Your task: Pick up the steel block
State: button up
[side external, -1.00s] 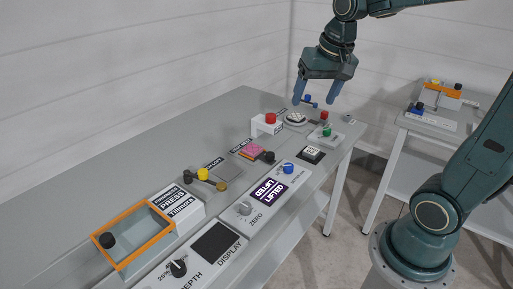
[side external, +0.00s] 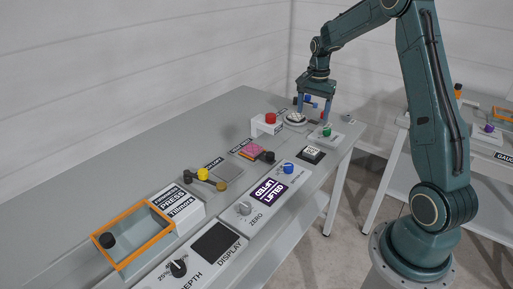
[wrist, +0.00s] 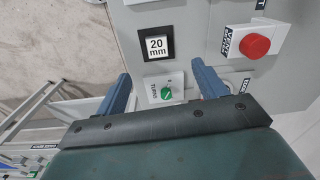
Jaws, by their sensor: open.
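My gripper (side external: 313,116) is open and points down over the far end of the long grey bench, near a round white dial and a green knob (side external: 326,132). In the wrist view its two blue fingers (wrist: 162,88) stand apart, with the green knob (wrist: 166,94) seen between them. No plain steel block can be made out for certain. A dark square piece with a white "20 mm" face (side external: 311,154) lies on the bench nearer the camera than the gripper; it also shows in the wrist view (wrist: 157,43), beyond the fingertips. Whether it is the steel block I cannot tell.
A red button on a white box (side external: 270,120) stands left of the gripper. A blue knob (side external: 288,168), a pink pad (side external: 252,150), levers with yellow and black knobs (side external: 203,174) and an orange-rimmed tray (side external: 165,242) line the bench. The bench's left back is clear.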

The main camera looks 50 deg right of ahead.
jog(key=d+f+m, duration=0.1)
jog(key=d+f, duration=0.1)
jog(key=f, duration=0.1)
jog(key=shift+s+d, duration=0.1)
jog(key=shift+d, duration=0.2)
send_over(312, 150)
jog(key=shift+f, duration=4.25)
jog(key=shift+f, duration=2.6)
